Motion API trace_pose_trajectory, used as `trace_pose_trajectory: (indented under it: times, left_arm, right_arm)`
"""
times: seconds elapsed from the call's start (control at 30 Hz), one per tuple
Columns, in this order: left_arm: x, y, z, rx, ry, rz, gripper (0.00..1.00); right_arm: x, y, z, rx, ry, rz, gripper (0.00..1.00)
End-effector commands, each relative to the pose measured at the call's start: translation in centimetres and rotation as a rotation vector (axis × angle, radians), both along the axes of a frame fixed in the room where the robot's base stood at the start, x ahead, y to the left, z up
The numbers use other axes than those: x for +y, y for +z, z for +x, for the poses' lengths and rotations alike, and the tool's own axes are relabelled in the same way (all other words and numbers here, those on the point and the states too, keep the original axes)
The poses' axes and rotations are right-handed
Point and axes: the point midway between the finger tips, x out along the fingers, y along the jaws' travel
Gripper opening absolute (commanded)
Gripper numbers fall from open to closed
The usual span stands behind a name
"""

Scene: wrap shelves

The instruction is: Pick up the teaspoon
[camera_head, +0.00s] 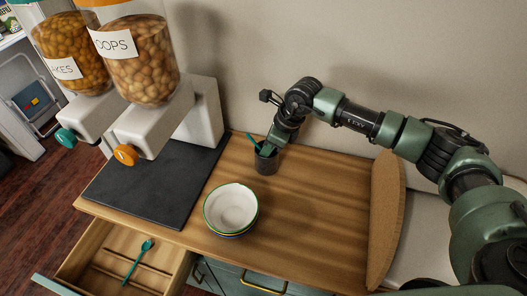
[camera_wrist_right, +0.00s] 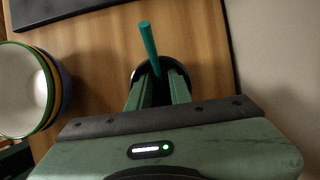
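A teal teaspoon stands in a dark cup (camera_head: 266,163) near the back of the wooden counter. Its handle (camera_head: 251,139) sticks up and leans left; its lower end is hidden in the cup. My right gripper (camera_head: 268,151) points down at the cup mouth. In the right wrist view the teal handle (camera_wrist_right: 150,48) runs down between the two fingertips (camera_wrist_right: 161,72), with the dark cup rim around them. I cannot tell whether the fingers press on it. Another teal spoon (camera_head: 139,262) lies in the open drawer (camera_head: 97,249). My left gripper is out of view.
Stacked bowls (camera_head: 231,209) stand on the counter in front of the cup. A dark mat (camera_head: 150,193) and two dispensers (camera_head: 134,58) are at left. A cork-coloured board (camera_head: 385,215) stands at right. The wall is close behind the cup.

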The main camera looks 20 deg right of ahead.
Motion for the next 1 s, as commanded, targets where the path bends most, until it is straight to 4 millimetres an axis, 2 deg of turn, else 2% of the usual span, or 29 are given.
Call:
trace_pose_trajectory:
  times: [0.6, 0.67, 0.7, 1.0]
  left_arm:
    - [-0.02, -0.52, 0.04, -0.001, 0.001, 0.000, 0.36]
    - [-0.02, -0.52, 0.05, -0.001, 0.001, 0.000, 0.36]
    - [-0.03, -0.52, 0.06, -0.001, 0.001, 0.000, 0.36]
    - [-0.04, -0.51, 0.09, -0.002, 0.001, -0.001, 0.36]
  right_arm:
    - [-0.02, -0.30, 0.01, 0.000, 0.000, 0.000, 0.20]
    - [-0.01, -0.29, 0.02, 0.000, 0.000, 0.000, 0.03]
    - [-0.01, -0.29, 0.02, 0.000, 0.000, 0.000, 0.00]
    - [-0.02, -0.30, 0.01, 0.000, 0.000, 0.000, 0.00]
